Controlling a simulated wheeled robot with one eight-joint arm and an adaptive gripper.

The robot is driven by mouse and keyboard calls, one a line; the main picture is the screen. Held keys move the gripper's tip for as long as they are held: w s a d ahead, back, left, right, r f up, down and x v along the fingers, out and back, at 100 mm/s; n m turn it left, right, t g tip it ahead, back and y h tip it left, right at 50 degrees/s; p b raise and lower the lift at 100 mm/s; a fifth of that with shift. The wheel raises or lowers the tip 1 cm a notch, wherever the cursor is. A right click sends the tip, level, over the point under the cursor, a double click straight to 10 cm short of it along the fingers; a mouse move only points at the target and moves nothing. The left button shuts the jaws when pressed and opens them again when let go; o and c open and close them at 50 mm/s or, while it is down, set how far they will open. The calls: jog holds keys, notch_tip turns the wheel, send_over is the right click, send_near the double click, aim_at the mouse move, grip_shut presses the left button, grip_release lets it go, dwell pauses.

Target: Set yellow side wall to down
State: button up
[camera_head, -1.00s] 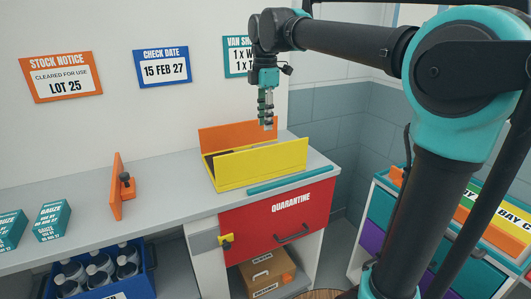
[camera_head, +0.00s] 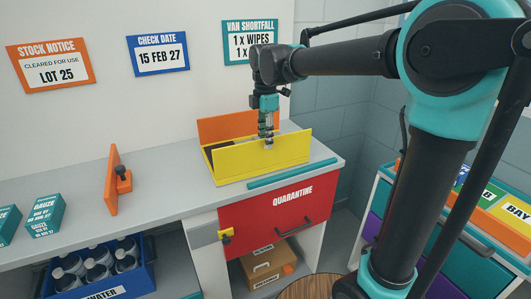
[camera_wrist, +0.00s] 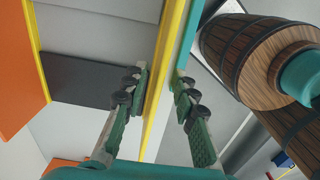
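The yellow side wall (camera_head: 255,160) stands upright along the front of a yellow-edged tray on the counter. An orange wall (camera_head: 222,127) stands upright at the tray's back. My gripper (camera_head: 268,146) points down at the yellow wall's top edge, right of its middle. In the wrist view, my gripper (camera_wrist: 162,98) is open, with one green-padded finger on each side of the yellow wall (camera_wrist: 159,88). The left finger is on the tray's inner side. I cannot tell whether either finger touches the wall.
A teal strip (camera_head: 292,173) lies along the counter edge in front of the tray. A dark block (camera_wrist: 85,78) lies inside the tray. An orange upright panel with a black knob (camera_head: 112,182) stands left on the counter. A red quarantine drawer (camera_head: 265,212) is below.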

send_over(266, 167)
jog(key=shift+w+a+f, duration=0.1)
jog(key=shift+w+f, duration=0.05)
jog(key=shift+f, duration=2.6)
jog(key=shift+c, duration=0.3)
grip_shut()
